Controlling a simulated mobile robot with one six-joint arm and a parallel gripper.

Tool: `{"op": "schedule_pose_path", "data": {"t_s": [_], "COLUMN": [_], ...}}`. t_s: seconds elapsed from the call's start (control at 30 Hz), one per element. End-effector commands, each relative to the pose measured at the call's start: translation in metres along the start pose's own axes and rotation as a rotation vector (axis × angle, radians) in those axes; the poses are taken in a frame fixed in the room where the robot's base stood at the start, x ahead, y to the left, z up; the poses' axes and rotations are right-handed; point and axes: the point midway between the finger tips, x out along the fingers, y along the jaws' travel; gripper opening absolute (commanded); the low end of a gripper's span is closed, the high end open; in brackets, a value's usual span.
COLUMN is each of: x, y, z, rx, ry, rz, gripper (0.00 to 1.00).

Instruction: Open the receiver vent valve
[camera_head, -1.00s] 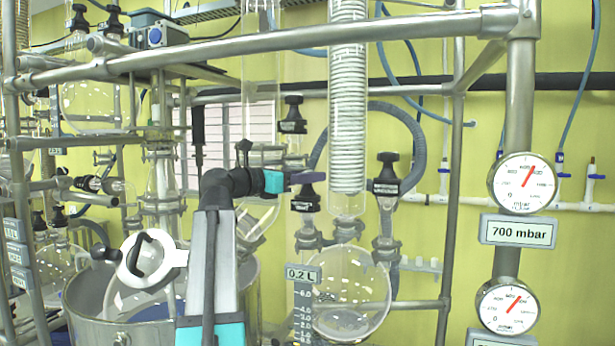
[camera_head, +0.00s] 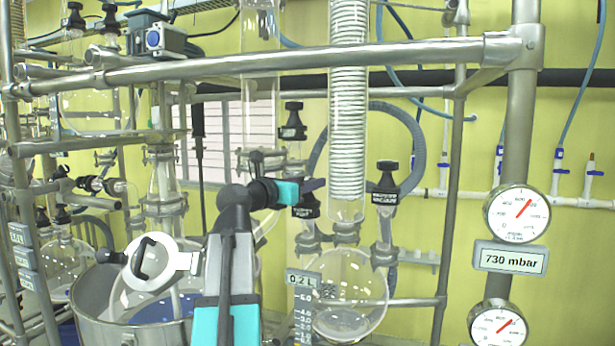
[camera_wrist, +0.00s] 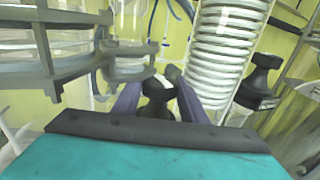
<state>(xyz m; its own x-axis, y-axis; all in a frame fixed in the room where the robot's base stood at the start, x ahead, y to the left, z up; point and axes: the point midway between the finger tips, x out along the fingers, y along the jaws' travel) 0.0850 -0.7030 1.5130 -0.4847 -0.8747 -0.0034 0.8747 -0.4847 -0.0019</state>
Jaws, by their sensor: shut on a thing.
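My gripper (camera_head: 314,185) reaches in from the lower left to a black valve with a label band (camera_head: 306,208) above the receiver flask (camera_head: 350,295). I take this valve for the receiver vent valve, but its label is too small to read with certainty. In the wrist view, the purple fingers of my gripper (camera_wrist: 157,84) are closed around the black knob (camera_wrist: 158,93) of this valve. In the head view the knob is mostly hidden behind the fingers. The round glass flask shows a little clear liquid at its bottom.
A second black valve (camera_head: 387,187) stands close on the right, and another (camera_head: 293,122) higher up. The coiled condenser (camera_head: 347,110) hangs just right of my gripper. A metal rail (camera_head: 280,60) crosses above. A display (camera_head: 511,259) reads 730 mbar.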

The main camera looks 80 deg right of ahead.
Motion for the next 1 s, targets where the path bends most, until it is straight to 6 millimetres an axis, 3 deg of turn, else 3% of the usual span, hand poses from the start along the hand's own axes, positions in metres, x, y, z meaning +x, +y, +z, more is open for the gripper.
{"op": "schedule_pose_path", "data": {"t_s": [1.0], "x": [-0.0007], "y": [-0.0020], "z": [0.0020], "rx": [-0.002], "ry": [0.001], "rz": [0.233], "gripper": [0.19]}}
